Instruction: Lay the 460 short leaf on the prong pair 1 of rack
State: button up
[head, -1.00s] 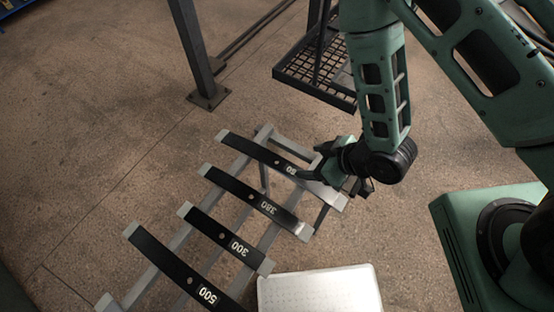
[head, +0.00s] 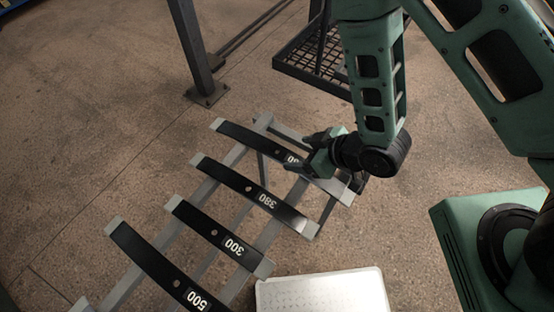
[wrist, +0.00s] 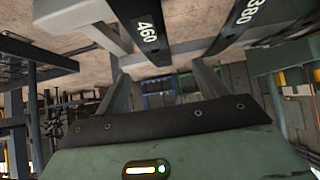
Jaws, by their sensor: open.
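The 460 leaf (head: 250,140) is a long black bar with light ends, the farthest of the leaves lying across the grey rack (head: 232,156) in the head view. My gripper (head: 303,152) is open at its numbered end and partly hides the number. In the wrist view the 460 leaf (wrist: 140,22) shows its full number, above my gripper's palm. I cannot tell whether the fingers touch it. Prong pair 1 cannot be made out by any mark.
The 380 leaf (head: 245,187), 300 leaf (head: 210,230) and 500 leaf (head: 150,262) lie nearer on the rack. A dark post (head: 190,45) and a black mesh shelf (head: 310,65) stand beyond. A pale tray (head: 320,292) is at the bottom edge. The floor left of the rack is clear.

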aim_at(277, 151)
jog(key=b+x, duration=0.4)
jog(key=b, duration=0.1)
jog(key=shift+d+f, duration=0.1)
jog(key=shift+f, duration=0.05)
jog(key=b+x, duration=0.1)
jog(key=b, duration=0.5)
jog(key=shift+w+a+f, duration=0.1)
jog(key=shift+a+f, duration=0.1)
jog(key=shift+a, duration=0.05)
jog(key=shift+w+d+x, duration=0.1)
jog(key=shift+w+x, duration=0.05)
jog(key=shift+x, duration=1.15)
jog(key=shift+w+d+x, duration=0.1)
jog(key=shift+w+x, duration=0.05)
jog(key=shift+x, duration=1.15)
grip_shut()
jog(key=shift+r, duration=0.15)
